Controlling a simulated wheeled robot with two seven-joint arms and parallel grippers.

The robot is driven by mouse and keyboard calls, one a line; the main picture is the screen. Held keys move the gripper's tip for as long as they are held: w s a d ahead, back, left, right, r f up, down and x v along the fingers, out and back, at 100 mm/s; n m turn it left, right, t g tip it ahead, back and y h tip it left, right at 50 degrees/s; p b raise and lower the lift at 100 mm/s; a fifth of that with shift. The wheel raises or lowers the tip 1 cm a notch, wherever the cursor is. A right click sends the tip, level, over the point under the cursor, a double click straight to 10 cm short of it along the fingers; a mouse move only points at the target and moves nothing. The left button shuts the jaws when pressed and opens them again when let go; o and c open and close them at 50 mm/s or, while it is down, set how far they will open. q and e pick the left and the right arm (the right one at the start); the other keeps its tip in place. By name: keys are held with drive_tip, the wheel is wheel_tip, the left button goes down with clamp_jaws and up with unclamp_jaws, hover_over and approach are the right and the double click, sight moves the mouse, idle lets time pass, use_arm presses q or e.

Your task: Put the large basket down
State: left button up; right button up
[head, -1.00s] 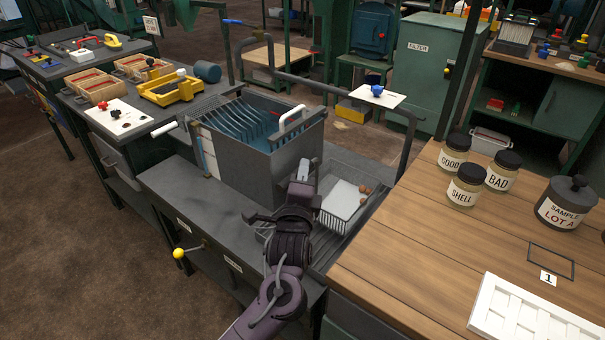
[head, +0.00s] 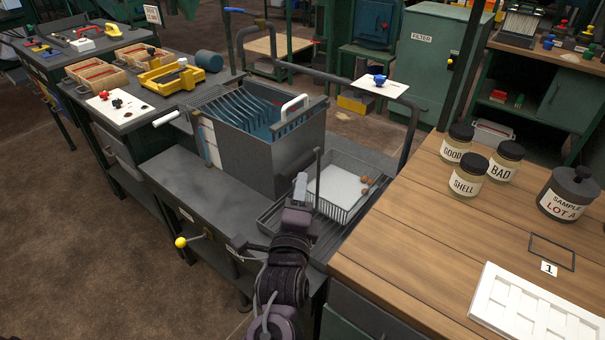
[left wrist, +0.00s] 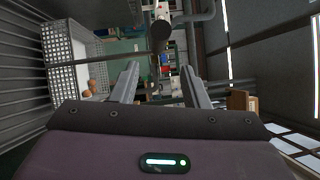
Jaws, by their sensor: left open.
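A wire basket (head: 340,209) with a white bottom sits in a dark tray (head: 272,214) right of the grey tank; I take it to be the large basket. A few brown round pieces lie in it. A thin dark upright rod (head: 317,172) stands at its near left side. My left gripper (head: 300,185) is open and empty, beside the rod and near the basket's left end. In the left wrist view, the open fingers (left wrist: 160,82) have a dark rounded rod end (left wrist: 159,36) just beyond them, and the basket (left wrist: 72,60) shows at the left, apart from them.
The grey tank (head: 262,160) with blue slats and a white handle stands close behind the gripper. A dark pipe rail (head: 300,68) runs behind. A wooden table (head: 400,235) with several jars is at the right. The bench top (head: 185,180) left of the tank is clear.

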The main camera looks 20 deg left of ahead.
use_arm(q)
drive_tip(key=shift+v, duration=1.7)
